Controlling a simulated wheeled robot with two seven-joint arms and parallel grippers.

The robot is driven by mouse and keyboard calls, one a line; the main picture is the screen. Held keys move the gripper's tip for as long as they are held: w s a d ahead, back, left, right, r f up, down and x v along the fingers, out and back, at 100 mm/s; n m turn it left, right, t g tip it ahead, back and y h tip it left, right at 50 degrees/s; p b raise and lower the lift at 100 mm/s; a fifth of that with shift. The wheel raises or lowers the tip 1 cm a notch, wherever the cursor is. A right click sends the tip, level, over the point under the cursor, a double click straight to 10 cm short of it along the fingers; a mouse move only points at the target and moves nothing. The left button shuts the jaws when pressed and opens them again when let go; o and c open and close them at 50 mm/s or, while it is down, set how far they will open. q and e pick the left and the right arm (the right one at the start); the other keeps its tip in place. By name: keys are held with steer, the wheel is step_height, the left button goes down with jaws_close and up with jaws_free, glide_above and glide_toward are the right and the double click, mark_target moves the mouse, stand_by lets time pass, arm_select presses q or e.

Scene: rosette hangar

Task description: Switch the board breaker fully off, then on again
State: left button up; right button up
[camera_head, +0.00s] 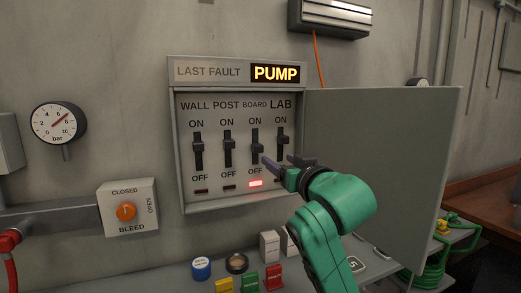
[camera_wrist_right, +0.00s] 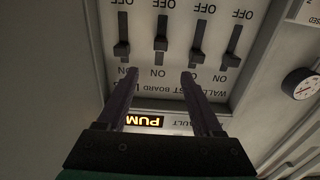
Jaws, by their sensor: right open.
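The board breaker (camera_head: 256,147) is the third black lever in the grey open box. Its handle sits around mid-travel, a little nearer OFF than its neighbours. Under it a red lamp (camera_head: 255,183) is lit. In the right wrist view, which is upside down, the board breaker (camera_wrist_right: 160,44) shows between and beyond my fingers. My right gripper (camera_head: 280,160) is open and empty, in front of the lower right of the box. Its two fingers (camera_wrist_right: 160,74) appear apart from the lever. The lab lamp is hidden behind my gripper. My left gripper is not in view.
The wall (camera_head: 198,147), post (camera_head: 229,145) and lab (camera_head: 282,140) levers stand beside it. The display reads PUMP (camera_head: 275,74). The open door (camera_head: 390,150) stands right of the box, behind my right arm. A bleed valve box (camera_head: 140,200) is at left. Small items line the shelf below.

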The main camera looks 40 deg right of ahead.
mark_target(259, 149)
steer(key=p+x, duration=0.4)
steer(key=x, duration=0.9)
steer(key=shift+w+d+f, duration=0.1)
steer(key=shift+w, duration=0.1)
steer(key=shift+w+f, duration=0.1)
steer(key=shift+w, duration=0.1)
jaws_close()
stand_by(0.4)
